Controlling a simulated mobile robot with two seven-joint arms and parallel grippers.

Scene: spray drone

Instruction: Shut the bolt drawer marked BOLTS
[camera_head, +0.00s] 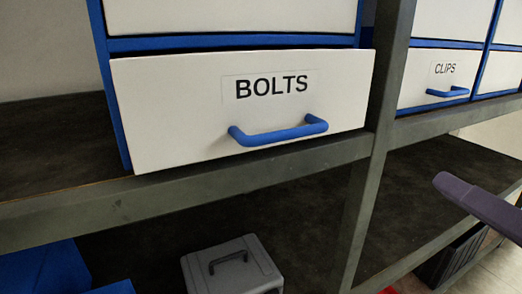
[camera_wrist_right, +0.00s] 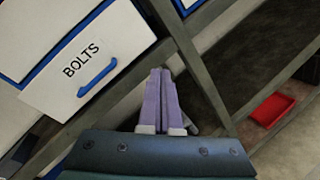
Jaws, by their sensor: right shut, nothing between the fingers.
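The bolt drawer (camera_head: 190,110) has a white front marked BOLTS and a blue bar handle (camera_head: 278,131). Its front stands out a little from the blue cabinet frame (camera_head: 235,42), with a dark gap along the top. In the right wrist view the drawer (camera_wrist_right: 100,50) shows at the upper left, tilted, with its handle (camera_wrist_right: 97,78). My right gripper (camera_wrist_right: 161,72) is shut and empty, its purple fingers together, to the right of the drawer and apart from it. In the head view only part of my right gripper (camera_head: 445,183) shows at the right edge. My left gripper is out of view.
A drawer marked CLIPS (camera_head: 425,85) is to the right, beyond a grey upright post (camera_head: 383,90). A grey shelf edge (camera_head: 200,182) runs just below the drawer. A grey case (camera_head: 232,268) stands on the lower shelf. A red bin (camera_wrist_right: 272,109) shows at right in the wrist view.

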